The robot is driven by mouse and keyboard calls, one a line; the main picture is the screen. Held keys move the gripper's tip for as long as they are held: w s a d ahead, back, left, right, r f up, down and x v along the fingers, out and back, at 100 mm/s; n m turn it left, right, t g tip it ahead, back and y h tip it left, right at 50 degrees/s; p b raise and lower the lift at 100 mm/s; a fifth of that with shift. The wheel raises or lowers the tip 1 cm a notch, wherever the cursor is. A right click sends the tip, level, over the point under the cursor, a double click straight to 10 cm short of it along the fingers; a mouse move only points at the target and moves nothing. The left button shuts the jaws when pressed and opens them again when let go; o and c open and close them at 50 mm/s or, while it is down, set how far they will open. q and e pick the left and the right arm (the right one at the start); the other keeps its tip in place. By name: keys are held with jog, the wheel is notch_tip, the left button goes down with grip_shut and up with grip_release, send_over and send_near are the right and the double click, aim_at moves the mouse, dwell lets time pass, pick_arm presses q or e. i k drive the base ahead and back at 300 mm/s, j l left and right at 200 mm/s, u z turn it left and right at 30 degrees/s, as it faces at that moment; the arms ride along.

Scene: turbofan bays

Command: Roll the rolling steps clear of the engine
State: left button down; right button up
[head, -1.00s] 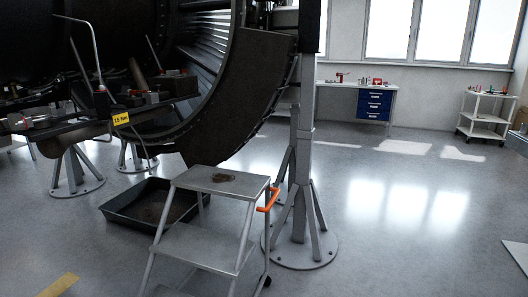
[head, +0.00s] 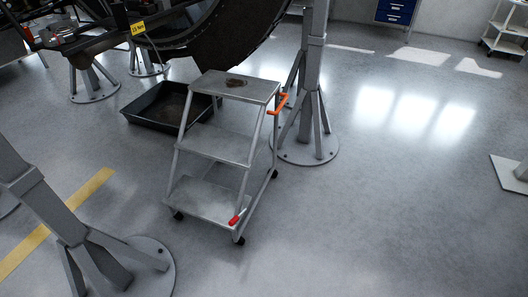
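The rolling steps (head: 215,145) stand upright on the floor in the middle of the head view. They are grey metal with several treads, dark casters, an orange handle (head: 279,103) at the upper right side and a red pedal (head: 235,219) low at the front right. A brown stain marks the top tread. The dark engine (head: 235,40) is directly behind and above them, with its lower casing close to the top tread; I cannot tell the exact gap. Neither of my grippers is in view.
A black drip tray (head: 150,112) lies behind the steps to the left. A grey support stand (head: 305,150) is close on the right. Another stand (head: 115,265) is at the front left, by a yellow floor line (head: 60,222). Open floor (head: 390,210) lies to the right and front.

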aim_at(216, 205)
jog(key=i+l+u, duration=0.1)
jog(key=i, duration=0.35)
jog(key=i+l+u, duration=0.1)
jog(key=i, duration=0.4)
jog(key=i+l, duration=0.15)
jog(key=l, duration=0.15)
jog(key=i+l+u, duration=0.15)
jog(key=l, duration=0.2)
jog(key=i+l, duration=0.1)
jog(key=l, duration=0.2)
jog(key=i+l+u, duration=0.1)
jog(key=l, duration=0.25)
jog(key=i+l, duration=0.15)
jog(key=l, duration=0.2)
jog(key=i+j+u, duration=0.1)
jog(key=i+j, duration=0.1)
jog(key=i, duration=0.05)
